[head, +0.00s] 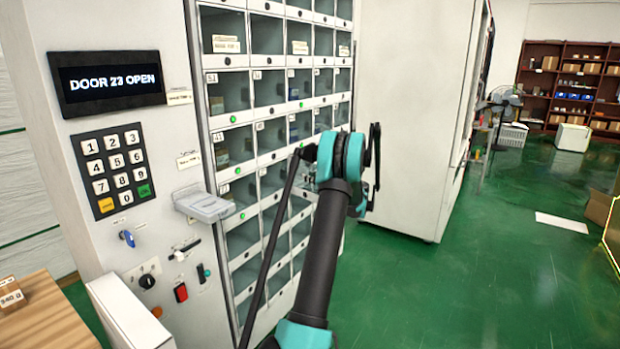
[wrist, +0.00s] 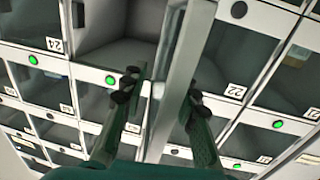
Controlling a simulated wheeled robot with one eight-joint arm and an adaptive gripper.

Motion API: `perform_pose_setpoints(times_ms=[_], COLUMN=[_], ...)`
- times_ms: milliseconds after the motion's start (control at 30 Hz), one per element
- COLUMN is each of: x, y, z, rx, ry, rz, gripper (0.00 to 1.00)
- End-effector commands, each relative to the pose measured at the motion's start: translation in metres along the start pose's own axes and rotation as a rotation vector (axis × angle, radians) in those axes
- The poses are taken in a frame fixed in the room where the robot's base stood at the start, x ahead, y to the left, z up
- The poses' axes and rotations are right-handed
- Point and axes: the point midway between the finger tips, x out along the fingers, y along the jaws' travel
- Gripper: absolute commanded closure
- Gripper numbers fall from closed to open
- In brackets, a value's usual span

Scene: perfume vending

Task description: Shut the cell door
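The cell door (wrist: 178,75) stands open in the wrist view, seen nearly edge-on as a pale framed panel. Left of it is an open cell (wrist: 118,48) with a grey interior, between the cells labelled 24 and 22. My gripper (wrist: 162,92) is open, with one dark finger on each side of the door. I cannot tell whether either finger touches it. In the head view my arm hides the open door, and the gripper's fingers cannot be made out clearly. The display (head: 108,82) on the vending cabinet reads "DOOR 23 OPEN".
Neighbouring cells (wrist: 265,70) have shut glass doors, several with green lights. A keypad (head: 116,172) and a grey protruding tray (head: 204,205) are on the cabinet front. A tall white cabinet (head: 408,110) stands behind my arm.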

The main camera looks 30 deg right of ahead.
Motion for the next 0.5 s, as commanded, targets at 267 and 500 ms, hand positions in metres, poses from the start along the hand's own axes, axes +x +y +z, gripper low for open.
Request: perform_pose_setpoints(times_ms=[267, 500], x=[0.0073, 0.0072], y=[0.0003, 0.0002], z=[-0.0001, -0.0001], rx=[0.000, 0.000], ry=[0.000, 0.000], rz=[0.001, 0.001], gripper=[0.71, 0.84])
